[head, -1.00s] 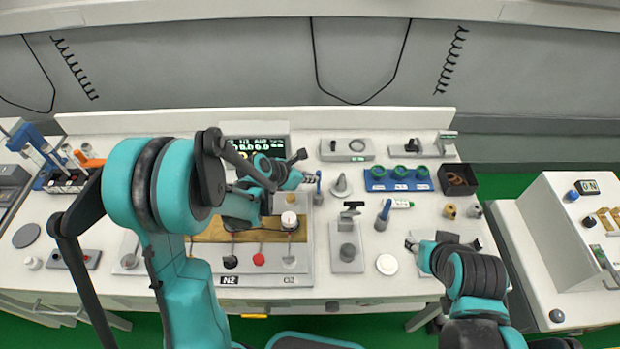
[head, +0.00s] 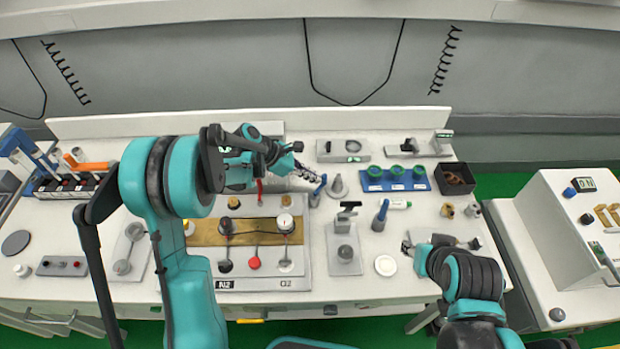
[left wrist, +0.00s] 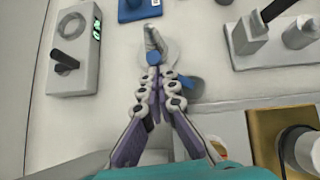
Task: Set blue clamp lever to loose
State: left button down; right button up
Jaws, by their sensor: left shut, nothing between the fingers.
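I cannot tell whether a finger touches the lever. My right gripper (head: 409,245) is low at the right, its fingers mostly hidden.
A grey cone (head: 338,186), a clamp block (head: 345,262) and another blue-grey post (head: 380,216) stand close to the right. A panel with knobs (head: 205,237) lies at the left. A grey box (head: 330,152) and blue tray (head: 372,185) are behind.

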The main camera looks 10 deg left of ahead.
pick_arm(q)
jog(key=shift+d+m+g, duration=0.25)
jog(key=shift+m+g, duration=0.15)
jog(key=shift+m, duration=0.1)
jog(key=shift+s+a, duration=0.1)
jog(key=shift+s+a, duration=0.4)
jog(key=shift+s, duration=0.15)
jog(key=v, duration=1.2)
jog(key=shift+a, duration=0.1)
